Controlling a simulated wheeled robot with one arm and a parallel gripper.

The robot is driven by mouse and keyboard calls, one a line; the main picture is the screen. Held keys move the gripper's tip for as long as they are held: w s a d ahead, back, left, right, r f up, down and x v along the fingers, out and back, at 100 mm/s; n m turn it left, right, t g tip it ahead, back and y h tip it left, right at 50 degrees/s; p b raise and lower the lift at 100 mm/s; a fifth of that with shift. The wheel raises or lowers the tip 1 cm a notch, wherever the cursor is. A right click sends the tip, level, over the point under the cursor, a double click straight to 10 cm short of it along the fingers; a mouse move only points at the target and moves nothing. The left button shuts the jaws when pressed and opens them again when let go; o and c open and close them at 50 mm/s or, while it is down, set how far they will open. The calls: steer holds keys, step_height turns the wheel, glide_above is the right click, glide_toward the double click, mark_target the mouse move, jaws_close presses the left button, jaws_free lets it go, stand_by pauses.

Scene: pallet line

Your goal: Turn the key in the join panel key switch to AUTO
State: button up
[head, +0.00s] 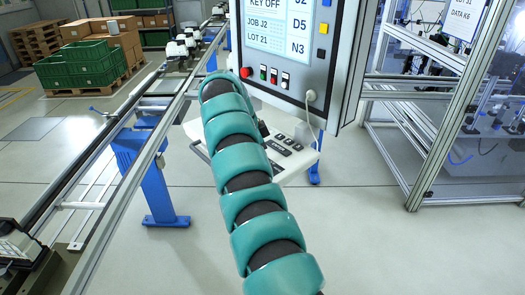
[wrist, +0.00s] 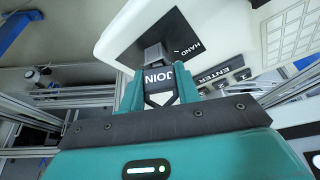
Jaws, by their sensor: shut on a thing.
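In the wrist view my gripper (wrist: 159,78) is shut on the key (wrist: 155,52), a grey piece with a dark tag lettered JOIN held between the teal fingers. The key meets the black plate of the key switch (wrist: 181,35) on the white join panel (wrist: 230,22). The word HAND shows on the plate to the right of the key; the AUTO mark is not visible. In the head view my arm hides the key and gripper; the sloped white panel (head: 309,158) shows beside the arm. The screen (head: 277,22) above reads KEY OFF.
A red button (head: 246,72) and small buttons sit under the screen. A conveyor rail (head: 120,167) runs along the left, and a framed cell (head: 437,150) stands at right.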

steer(key=shift+m+g+p, duration=0.4)
steer(key=shift+m+p, duration=0.8)
steer(key=shift+p, duration=2)
steer(key=o, duration=1.1)
steer(key=shift+c, duration=0.2)
steer(key=shift+o, duration=0.4)
steer(key=o, duration=0.4)
steer(key=shift+d, duration=0.1)
